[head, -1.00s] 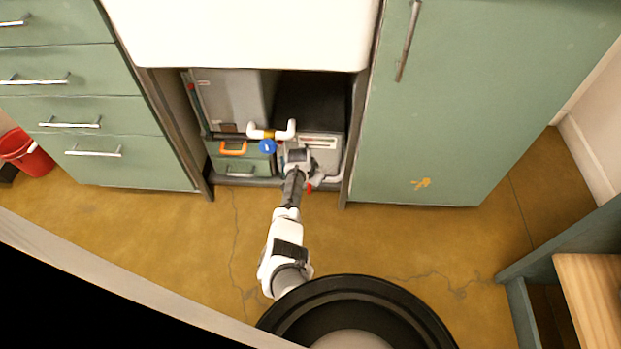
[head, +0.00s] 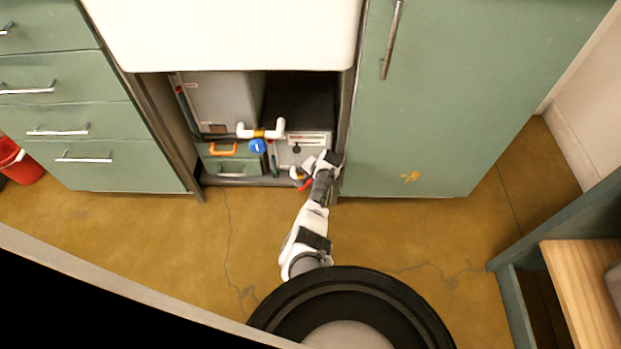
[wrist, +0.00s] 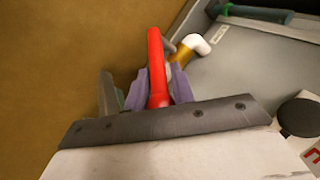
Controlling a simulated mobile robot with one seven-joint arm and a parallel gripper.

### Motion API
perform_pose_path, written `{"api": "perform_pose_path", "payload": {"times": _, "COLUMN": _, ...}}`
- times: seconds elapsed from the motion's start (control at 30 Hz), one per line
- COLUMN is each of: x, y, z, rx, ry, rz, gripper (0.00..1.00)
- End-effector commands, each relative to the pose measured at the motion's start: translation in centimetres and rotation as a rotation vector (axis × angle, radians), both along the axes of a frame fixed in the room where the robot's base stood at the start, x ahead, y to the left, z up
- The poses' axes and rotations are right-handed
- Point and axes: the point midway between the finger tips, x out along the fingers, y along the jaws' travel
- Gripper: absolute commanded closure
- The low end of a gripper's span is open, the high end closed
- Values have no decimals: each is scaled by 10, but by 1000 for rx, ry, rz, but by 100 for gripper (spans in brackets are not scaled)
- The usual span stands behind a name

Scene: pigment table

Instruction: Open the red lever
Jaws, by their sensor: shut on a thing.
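The red lever (wrist: 155,66) stands between the two fingers of my gripper (wrist: 158,88) in the wrist view, and the fingers are shut on it. Behind it a brass fitting and white pipe elbow (wrist: 197,43) show. In the head view the red lever (head: 305,184) shows as a small red piece low at the front of the open cabinet under the sink. My gripper (head: 308,176) is there, at the right side of the opening. Part of the lever's base is hidden by the fingers.
A blue round knob (head: 257,146), a white pipe with a yellow band (head: 262,133) and a green case with an orange handle (head: 222,150) sit left of my gripper. The cabinet's right post and green door (head: 450,110) stand close on the right.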

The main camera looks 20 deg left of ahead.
Motion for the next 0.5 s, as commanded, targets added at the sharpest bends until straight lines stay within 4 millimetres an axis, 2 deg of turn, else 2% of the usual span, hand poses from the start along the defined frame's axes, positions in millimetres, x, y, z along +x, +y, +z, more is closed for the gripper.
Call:
{"api": "perform_pose_path", "payload": {"times": 0.27, "x": 0, "y": 0, "z": 0, "rx": -1, "ry": -2, "rz": -1, "gripper": 100}}
{"api": "perform_pose_path", "payload": {"times": 0.3, "x": 0, "y": 0, "z": 0, "rx": -1, "ry": -2, "rz": -1, "gripper": 73}}
{"api": "perform_pose_path", "payload": {"times": 0.4, "x": 0, "y": 0, "z": 0, "rx": -1, "ry": -2, "rz": -1, "gripper": 62}}
{"api": "perform_pose_path", "payload": {"times": 0.5, "x": 0, "y": 0, "z": 0, "rx": 0, "ry": -1, "rz": 0, "gripper": 62}}
